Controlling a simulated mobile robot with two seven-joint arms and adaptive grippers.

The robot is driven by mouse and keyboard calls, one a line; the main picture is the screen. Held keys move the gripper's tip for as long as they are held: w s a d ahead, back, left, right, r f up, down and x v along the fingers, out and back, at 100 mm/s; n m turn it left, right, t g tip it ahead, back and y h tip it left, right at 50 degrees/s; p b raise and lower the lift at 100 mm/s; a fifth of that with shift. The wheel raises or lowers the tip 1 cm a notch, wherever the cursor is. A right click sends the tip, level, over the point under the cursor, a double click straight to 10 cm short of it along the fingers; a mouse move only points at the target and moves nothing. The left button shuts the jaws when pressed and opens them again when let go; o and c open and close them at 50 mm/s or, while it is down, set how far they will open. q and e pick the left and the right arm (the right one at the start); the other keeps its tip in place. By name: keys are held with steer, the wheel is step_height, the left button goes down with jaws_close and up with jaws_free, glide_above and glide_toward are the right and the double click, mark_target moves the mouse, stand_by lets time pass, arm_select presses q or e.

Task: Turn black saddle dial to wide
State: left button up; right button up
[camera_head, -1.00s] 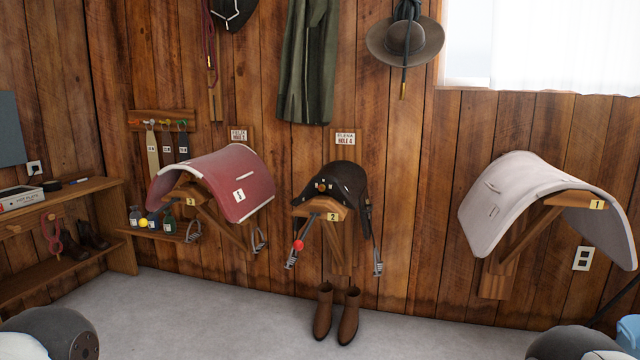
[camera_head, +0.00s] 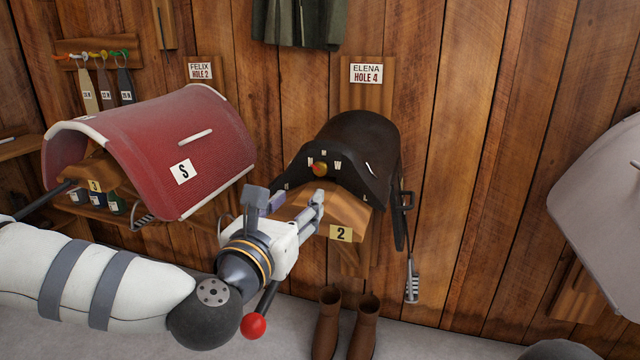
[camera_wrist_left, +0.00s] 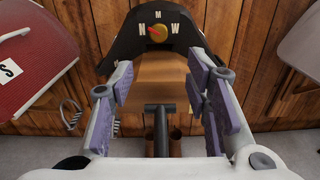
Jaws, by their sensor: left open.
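The black saddle (camera_head: 358,140) sits on the wooden rack marked 2, below the ELENA HOLE 4 sign. Its small round dial (camera_head: 320,168) is on the end facing me, with white letters around it. In the left wrist view the dial (camera_wrist_left: 157,32) is yellow with a red pointer, between N on the left, M above and W on the right. The pointer appears turned toward the N side. My left gripper (camera_head: 292,202) is open and empty in front of and below the dial, apart from it. In the wrist view its purple-padded fingers (camera_wrist_left: 160,85) stand wide apart. My right gripper is not in view.
A red saddle pad (camera_head: 205,150) is on rack 3 to the left, a pale pad (camera_head: 605,220) to the right. Brown boots (camera_head: 328,325) stand on the floor below.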

mark_target(319, 170)
arm_select(q)
steer(key=x, duration=0.8)
steer(key=r+x, duration=0.1)
steer(key=x, duration=0.3)
steer(key=shift+a, duration=0.1)
jaws_close()
